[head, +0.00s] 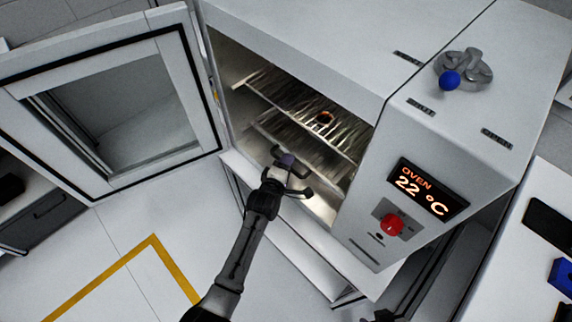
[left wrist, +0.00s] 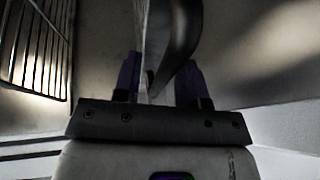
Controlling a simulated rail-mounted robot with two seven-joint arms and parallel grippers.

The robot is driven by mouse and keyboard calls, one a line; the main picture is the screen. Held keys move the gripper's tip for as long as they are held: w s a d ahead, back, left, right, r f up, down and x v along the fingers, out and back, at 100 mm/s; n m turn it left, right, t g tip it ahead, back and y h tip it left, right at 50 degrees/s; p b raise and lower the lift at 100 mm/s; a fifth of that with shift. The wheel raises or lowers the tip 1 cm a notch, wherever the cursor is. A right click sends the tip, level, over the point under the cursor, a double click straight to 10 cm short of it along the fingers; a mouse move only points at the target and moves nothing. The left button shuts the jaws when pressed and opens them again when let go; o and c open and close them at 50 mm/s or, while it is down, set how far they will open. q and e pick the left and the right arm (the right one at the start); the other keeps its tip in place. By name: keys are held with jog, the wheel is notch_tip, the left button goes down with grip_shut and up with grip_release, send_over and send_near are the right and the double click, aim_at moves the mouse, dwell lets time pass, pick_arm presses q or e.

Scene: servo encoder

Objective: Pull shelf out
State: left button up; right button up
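The oven (head: 480,60) is open at its front. My left gripper (head: 290,163) is at the oven opening, by the lower shelf's front edge. In the left wrist view, its two purple-padded fingers (left wrist: 160,82) stand apart, with a curved grey metal piece (left wrist: 180,45) between or just in front of them. I cannot tell whether they grip it. A wire rack (left wrist: 38,45) shows at the left there.
The oven door (head: 110,100) stands wide open at the left. A grey fitting with a blue ball (head: 449,81) is on top. The floor (head: 120,235) at lower left is clear.

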pick_arm(q)
jog(key=shift+c, duration=0.5)
grip_shut()
